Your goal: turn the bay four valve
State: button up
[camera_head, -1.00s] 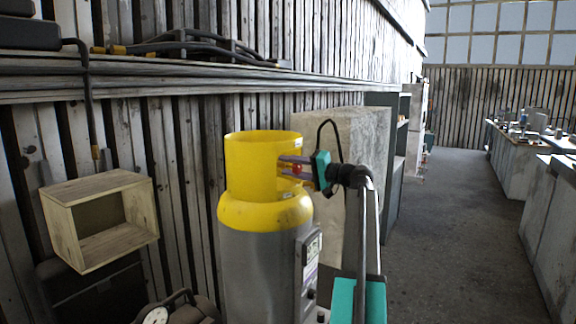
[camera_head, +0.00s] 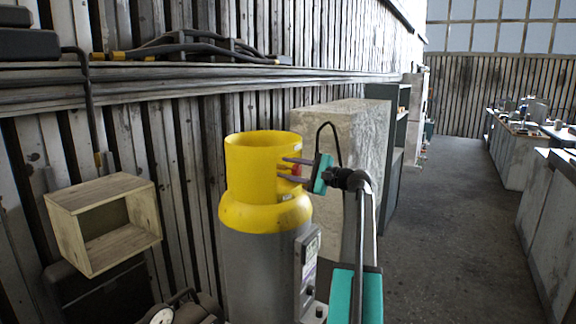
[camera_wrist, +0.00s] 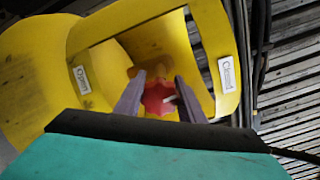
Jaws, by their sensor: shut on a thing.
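The valve is a red knob (camera_wrist: 158,99) on a yellow-brown stem, inside the opening of a yellow collar (camera_wrist: 95,25). A white mark shows at the knob's right side. My gripper (camera_wrist: 160,88) has its two grey fingers on either side of the red knob and is shut on it. In the head view the collar (camera_head: 250,165) tops a grey cylinder (camera_head: 262,275), and my gripper (camera_head: 289,170) reaches in from the right.
A wooden box (camera_head: 105,222) hangs on the plank wall at left. A concrete block (camera_head: 355,140) and a dark shelf (camera_head: 395,150) stand behind my gripper. A small display unit (camera_head: 308,258) is on the cylinder's right side. The floor aisle (camera_head: 450,200) at right is clear.

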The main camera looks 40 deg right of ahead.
jog(key=shift+m, duration=0.5)
jog(key=o, duration=1)
jog(key=shift+o, duration=0.2)
jog(key=shift+s, duration=0.1)
jog(key=b+v, duration=0.3)
jog(key=v, duration=1)
jog(key=shift+s+b, duration=0.35)
jog(key=shift+s, duration=0.05)
jog(key=shift+f, duration=0.1)
